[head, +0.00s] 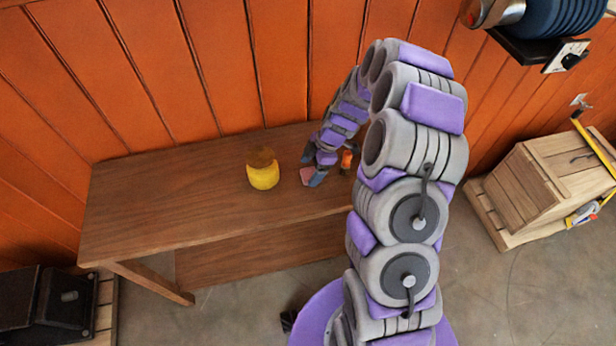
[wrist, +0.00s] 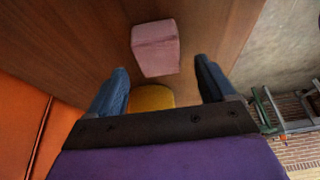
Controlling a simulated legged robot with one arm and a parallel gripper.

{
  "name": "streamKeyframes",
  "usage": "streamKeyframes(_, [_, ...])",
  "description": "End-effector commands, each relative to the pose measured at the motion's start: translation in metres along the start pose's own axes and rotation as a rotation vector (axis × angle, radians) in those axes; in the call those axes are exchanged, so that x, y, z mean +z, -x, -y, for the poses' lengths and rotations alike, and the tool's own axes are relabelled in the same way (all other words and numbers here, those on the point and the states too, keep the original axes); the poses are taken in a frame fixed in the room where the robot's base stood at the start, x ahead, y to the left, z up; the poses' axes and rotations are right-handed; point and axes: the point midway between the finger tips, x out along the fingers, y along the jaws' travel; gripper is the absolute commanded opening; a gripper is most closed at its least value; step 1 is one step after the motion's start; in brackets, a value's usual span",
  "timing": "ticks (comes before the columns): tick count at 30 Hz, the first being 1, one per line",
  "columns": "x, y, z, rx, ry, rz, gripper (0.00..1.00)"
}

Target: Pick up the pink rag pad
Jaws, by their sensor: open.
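The pink rag pad (wrist: 156,47) is a small block on the wooden table. In the wrist view it lies ahead of and between my two blue fingers. My gripper (wrist: 160,80) is open and empty, with a finger to each side and a gap to the pad. I cannot tell how high my fingers are above the table.
A yellow jar with a brown top (head: 263,170) stands left of the pad on the wooden table (head: 170,200). A small orange and dark item (head: 346,160) stands just right of my gripper. An orange plank wall (head: 150,70) rises behind. The table's left part is clear.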

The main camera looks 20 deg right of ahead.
Motion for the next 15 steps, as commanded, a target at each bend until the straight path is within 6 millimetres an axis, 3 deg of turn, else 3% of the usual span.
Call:
streamKeyframes(3, [0.0041,-0.0116,0.0004,0.001,-0.001,-0.005,0.83])
streamKeyframes(12, [0.0040,-0.0146,-0.0003,0.004,-0.002,-0.004,0.83])
streamKeyframes(15, [0.0019,-0.0155,-0.0003,0.004,-0.001,-0.002,0.73])
